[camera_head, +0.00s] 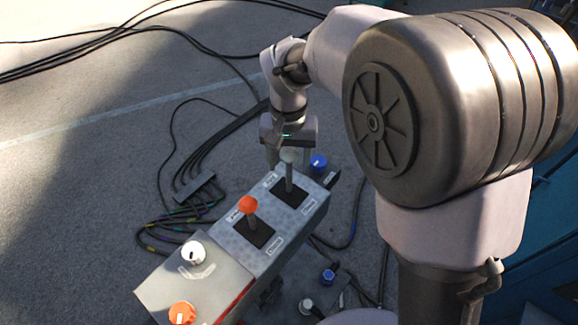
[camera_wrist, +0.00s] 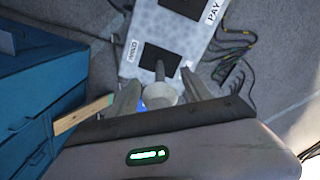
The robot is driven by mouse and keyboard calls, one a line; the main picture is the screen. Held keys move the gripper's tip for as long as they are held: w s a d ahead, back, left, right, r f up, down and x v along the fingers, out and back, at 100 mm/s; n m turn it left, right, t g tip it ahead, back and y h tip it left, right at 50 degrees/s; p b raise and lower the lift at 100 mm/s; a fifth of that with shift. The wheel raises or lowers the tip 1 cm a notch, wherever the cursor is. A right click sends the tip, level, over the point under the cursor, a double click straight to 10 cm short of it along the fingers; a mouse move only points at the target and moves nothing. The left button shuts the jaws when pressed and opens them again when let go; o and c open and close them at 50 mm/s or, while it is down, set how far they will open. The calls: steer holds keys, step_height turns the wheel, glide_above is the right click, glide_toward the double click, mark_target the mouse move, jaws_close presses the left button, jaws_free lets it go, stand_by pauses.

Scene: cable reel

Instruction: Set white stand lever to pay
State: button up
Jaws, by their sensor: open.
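The lever with the white knob (camera_head: 289,156) stands in a black slot plate (camera_head: 289,193) at the far end of the grey control box. My gripper (camera_head: 290,150) is open from above, with its fingers on either side of the knob. In the wrist view the pale knob (camera_wrist: 164,95) sits between my two spread fingers (camera_wrist: 160,80), and its stem runs into the dark slot. I cannot tell whether the fingers touch it. A HOLD label (camera_wrist: 133,50) lies to the left of this slot. A PAY label (camera_wrist: 212,12) is farther up, beside the other slot.
An orange-knobbed lever (camera_head: 248,205) stands nearer on the same box. A blue knob (camera_head: 318,162) is close beyond the white lever. White (camera_head: 193,253) and orange (camera_head: 182,313) dials are at the near end. Cables lie on the floor; blue drawers (camera_wrist: 35,95) are left in the wrist view.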

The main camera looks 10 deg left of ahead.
steer(key=shift+w+f, duration=0.2)
steer(key=shift+f, duration=1)
steer(key=shift+s, duration=0.1)
steer(key=shift+c, duration=0.5)
jaws_close()
